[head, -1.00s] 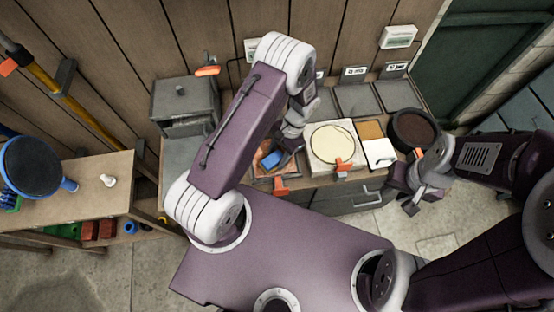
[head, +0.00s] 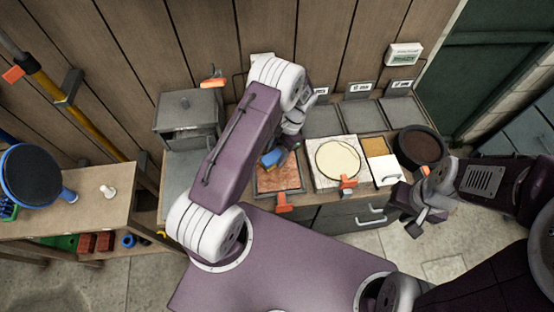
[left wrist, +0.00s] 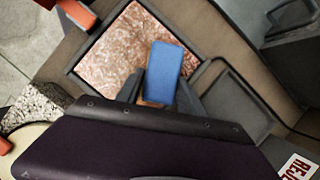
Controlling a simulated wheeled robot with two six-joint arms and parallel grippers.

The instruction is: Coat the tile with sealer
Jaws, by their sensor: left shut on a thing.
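The tile (head: 280,180) is a mottled reddish-brown slab in a dark frame on the bench; it also shows in the left wrist view (left wrist: 122,50). My left gripper (head: 284,157) is shut on a blue block (head: 271,160) over the tile's back part. In the left wrist view the blue block (left wrist: 165,70) stands between the two dark fingers, with a thin orange-brown band at its lower edge. I cannot tell whether it touches the tile. A round cream-coloured pool (head: 338,160) lies on a pale speckled slab right of the tile. My right gripper (head: 417,212) hangs at the bench's front right; its jaw state is unclear.
Orange clips (head: 283,201) sit at the bench's front edge. A dark round pot (head: 418,147), a white box (head: 385,170) and grey lidded bins (head: 362,117) stand to the right and behind. A grey cabinet (head: 187,112) stands back left, a wooden side table (head: 85,195) further left.

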